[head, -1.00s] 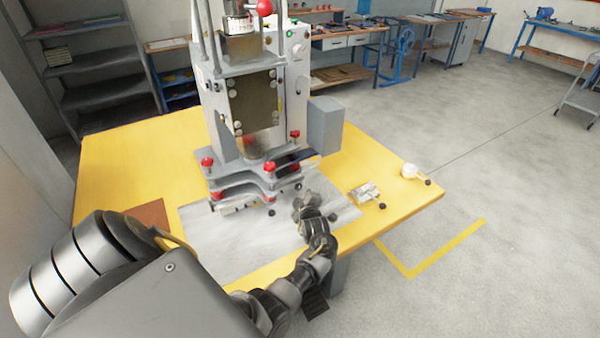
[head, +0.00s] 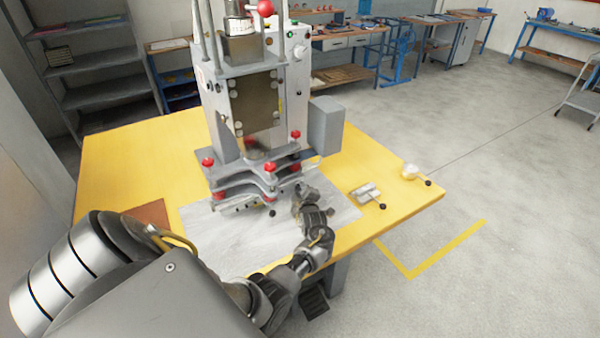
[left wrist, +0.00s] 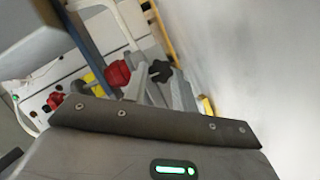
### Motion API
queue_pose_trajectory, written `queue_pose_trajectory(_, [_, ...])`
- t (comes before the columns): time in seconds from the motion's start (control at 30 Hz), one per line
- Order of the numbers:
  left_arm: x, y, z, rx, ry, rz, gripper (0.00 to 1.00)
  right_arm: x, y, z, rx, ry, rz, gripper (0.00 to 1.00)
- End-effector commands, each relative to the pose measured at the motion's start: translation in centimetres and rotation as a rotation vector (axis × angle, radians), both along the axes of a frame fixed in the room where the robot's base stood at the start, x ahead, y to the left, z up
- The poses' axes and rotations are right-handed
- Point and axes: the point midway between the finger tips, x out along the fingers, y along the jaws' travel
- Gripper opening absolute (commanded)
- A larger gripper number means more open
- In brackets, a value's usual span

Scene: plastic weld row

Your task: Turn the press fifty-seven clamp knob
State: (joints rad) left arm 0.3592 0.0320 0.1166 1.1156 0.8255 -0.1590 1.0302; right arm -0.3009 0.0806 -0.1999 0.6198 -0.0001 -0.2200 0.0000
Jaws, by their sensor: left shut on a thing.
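The press (head: 255,110) is a tall grey machine with red ball knobs, standing on the yellow table. A black star-shaped clamp knob (left wrist: 160,71) shows in the left wrist view, beside a red knob (left wrist: 117,73). My left gripper (head: 298,192) is at the lower front right of the press and is shut on the clamp knob. In the head view the gripper covers most of that knob. Another black knob (head: 271,212) shows under the front of the clamp plates. My right gripper is not in view.
The yellow table (head: 115,160) carries a grey plate (head: 225,240) under the press and a brown mat (head: 150,213) at left. A small metal clamp (head: 366,191) and a white part with a black knob (head: 410,171) lie at right. Workbenches stand far behind.

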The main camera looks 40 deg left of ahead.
Motion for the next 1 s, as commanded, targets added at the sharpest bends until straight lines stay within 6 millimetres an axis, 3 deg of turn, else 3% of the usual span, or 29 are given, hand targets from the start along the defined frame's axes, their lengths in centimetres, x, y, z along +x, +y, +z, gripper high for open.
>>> queue_pose_trajectory(0.33, [0.1,-0.1,0.2,0.025,0.091,0.001,0.05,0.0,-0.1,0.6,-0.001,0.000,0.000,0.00])
queue_pose_trajectory(1.0, [0.5,-0.2,0.3,0.155,0.518,0.000,0.05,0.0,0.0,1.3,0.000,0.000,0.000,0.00])
